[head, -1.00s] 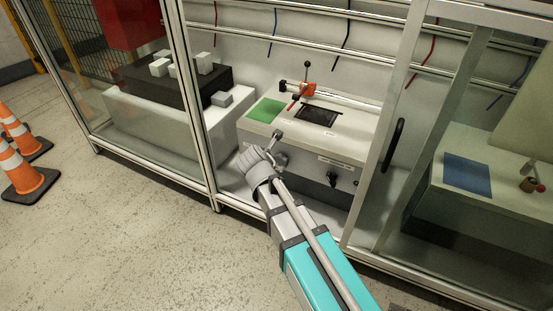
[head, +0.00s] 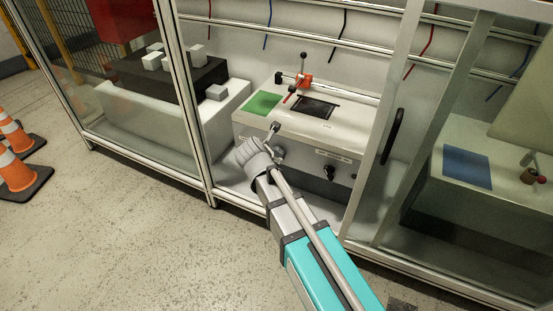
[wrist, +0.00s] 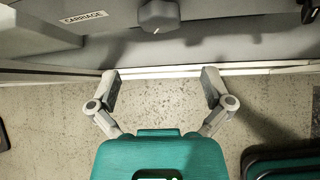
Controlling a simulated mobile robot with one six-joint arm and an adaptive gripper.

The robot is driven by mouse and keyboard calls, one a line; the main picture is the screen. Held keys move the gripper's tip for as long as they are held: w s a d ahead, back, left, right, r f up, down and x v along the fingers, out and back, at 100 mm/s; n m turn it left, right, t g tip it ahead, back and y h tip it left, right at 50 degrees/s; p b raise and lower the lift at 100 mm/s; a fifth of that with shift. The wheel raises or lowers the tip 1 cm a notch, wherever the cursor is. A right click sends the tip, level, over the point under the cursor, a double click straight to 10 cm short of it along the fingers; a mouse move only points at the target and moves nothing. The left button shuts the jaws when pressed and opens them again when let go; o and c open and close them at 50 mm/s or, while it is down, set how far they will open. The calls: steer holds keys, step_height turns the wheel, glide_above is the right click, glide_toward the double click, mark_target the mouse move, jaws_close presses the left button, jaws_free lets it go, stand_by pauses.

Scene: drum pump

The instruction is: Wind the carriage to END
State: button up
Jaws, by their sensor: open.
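The red carriage (head: 304,80) with an upright black-knobbed lever sits on a rail at the back of a pale bench (head: 313,133), behind a black rectangular opening (head: 315,107). A dark knob (head: 330,172) is on the bench's front face. The wrist view shows a grey knob (wrist: 159,16) with a white pointer mark, right of a label reading CARRIAGE (wrist: 84,17). My gripper (head: 276,142) is in front of the bench's front edge, left of the dark knob. In the wrist view my gripper (wrist: 162,88) is open and empty, its fingers apart below the knob and not touching it.
A green patch (head: 262,103) is on the bench top. Metal frame posts (head: 188,100) and a door with a black handle (head: 392,136) flank the opening. Traffic cones (head: 14,165) stand on the floor at far left. A blue patch (head: 467,169) lies at right.

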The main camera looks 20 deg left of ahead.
mark_target(277, 156)
steer(key=shift+b+x, duration=3.7)
steer(key=shift+x, duration=2.05)
steer(key=c, duration=0.7)
steer(key=shift+d, duration=0.4)
steer(key=shift+c, duration=0.6)
steer(key=shift+a, duration=0.25)
